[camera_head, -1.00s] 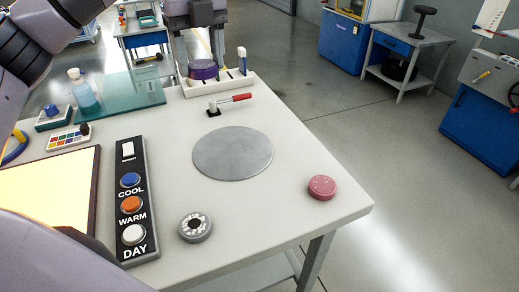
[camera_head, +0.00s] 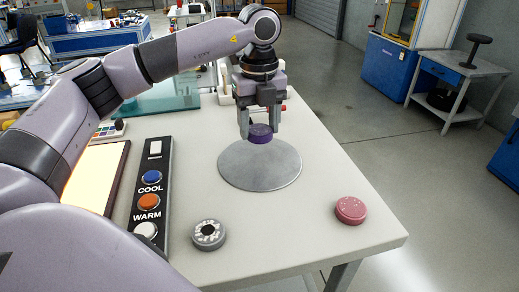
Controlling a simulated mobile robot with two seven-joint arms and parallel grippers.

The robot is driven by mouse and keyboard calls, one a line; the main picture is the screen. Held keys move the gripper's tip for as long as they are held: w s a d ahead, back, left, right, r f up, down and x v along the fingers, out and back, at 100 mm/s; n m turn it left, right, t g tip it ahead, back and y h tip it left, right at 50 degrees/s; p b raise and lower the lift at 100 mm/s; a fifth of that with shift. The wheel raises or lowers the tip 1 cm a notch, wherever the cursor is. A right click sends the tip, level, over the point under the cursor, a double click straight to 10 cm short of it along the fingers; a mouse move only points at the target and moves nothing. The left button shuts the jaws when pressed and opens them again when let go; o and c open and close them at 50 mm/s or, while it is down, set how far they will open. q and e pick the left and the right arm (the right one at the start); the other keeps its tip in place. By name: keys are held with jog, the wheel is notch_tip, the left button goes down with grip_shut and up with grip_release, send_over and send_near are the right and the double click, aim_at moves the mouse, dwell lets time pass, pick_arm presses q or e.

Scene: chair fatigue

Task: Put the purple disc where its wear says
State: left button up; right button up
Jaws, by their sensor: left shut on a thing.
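The purple disc (camera_head: 260,134) is held between the fingers of my left gripper (camera_head: 260,128), which is shut on it. It is over the back part of the round grey metal plate (camera_head: 259,172). I cannot tell whether the disc touches the plate. Any wear marks on the disc are too small to make out. My right gripper is not in view.
A pink speckled disc (camera_head: 351,210) lies at the table's front right, and a grey ring-shaped disc (camera_head: 209,234) at the front. A button panel (camera_head: 150,205) and a lit pad (camera_head: 97,178) are at left. The table (camera_head: 290,232) is clear around the plate.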

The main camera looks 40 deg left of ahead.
aim_at(259, 159)
pick_arm(q)
jog(key=shift+f, duration=3.05)
jog(key=o, duration=1.2)
jog(key=shift+f, duration=0.15)
notch_tip(259, 159, up, 12)
jog(key=shift+r, duration=0.2)
